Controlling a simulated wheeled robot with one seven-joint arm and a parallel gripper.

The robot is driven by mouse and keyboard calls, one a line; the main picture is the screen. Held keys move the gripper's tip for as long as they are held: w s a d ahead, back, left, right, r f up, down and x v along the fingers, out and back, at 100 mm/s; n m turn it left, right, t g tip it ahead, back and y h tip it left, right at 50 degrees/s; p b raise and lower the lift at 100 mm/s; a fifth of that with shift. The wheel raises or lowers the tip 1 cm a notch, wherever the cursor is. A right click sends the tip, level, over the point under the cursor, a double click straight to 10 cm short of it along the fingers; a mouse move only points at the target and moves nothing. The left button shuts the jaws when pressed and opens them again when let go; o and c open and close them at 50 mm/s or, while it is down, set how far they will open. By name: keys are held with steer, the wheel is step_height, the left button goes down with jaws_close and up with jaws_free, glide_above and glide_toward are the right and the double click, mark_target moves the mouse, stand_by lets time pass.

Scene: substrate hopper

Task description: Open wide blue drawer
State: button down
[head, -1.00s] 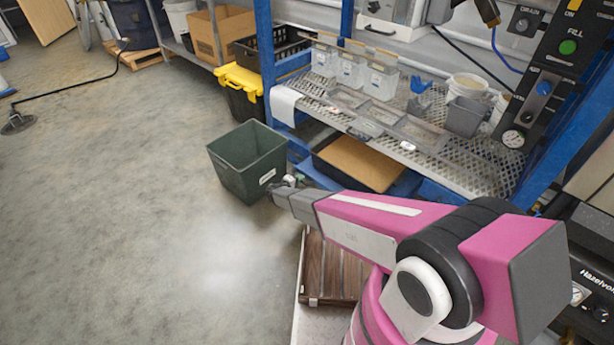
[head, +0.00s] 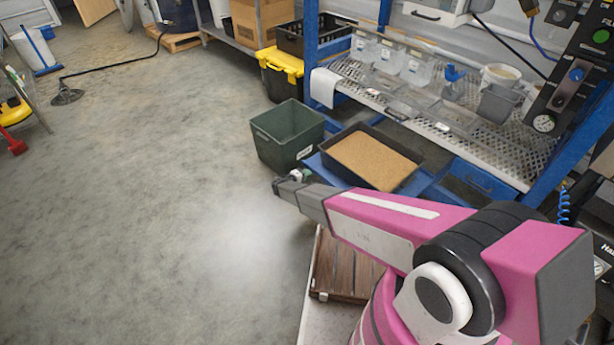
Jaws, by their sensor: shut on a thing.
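The wide blue drawer (head: 334,176) is pulled out from under the perforated shelf. A black tray (head: 417,166) of brown material lies in it, largely uncovered. My gripper (head: 299,176) is at the drawer's front left, at the far end of my pink arm. My wrist and forearm hide most of it and the drawer's front, so the fingertips and the handle do not show clearly. It is shut on the drawer.
A dark green bin (head: 287,137) stands on the floor just behind my gripper, close to the drawer. Another blue drawer (head: 484,180) sits under the shelf (head: 500,150) to the right. Open floor (head: 150,200) lies to the left.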

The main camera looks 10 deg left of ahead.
steer(key=shift+s+a, duration=0.2)
steer(key=shift+s, duration=0.05)
steer(key=c, duration=1.1)
jaws_free()
steer(key=v, duration=1)
steer(key=shift+s+a, duration=0.25)
steer(key=shift+s, duration=0.1)
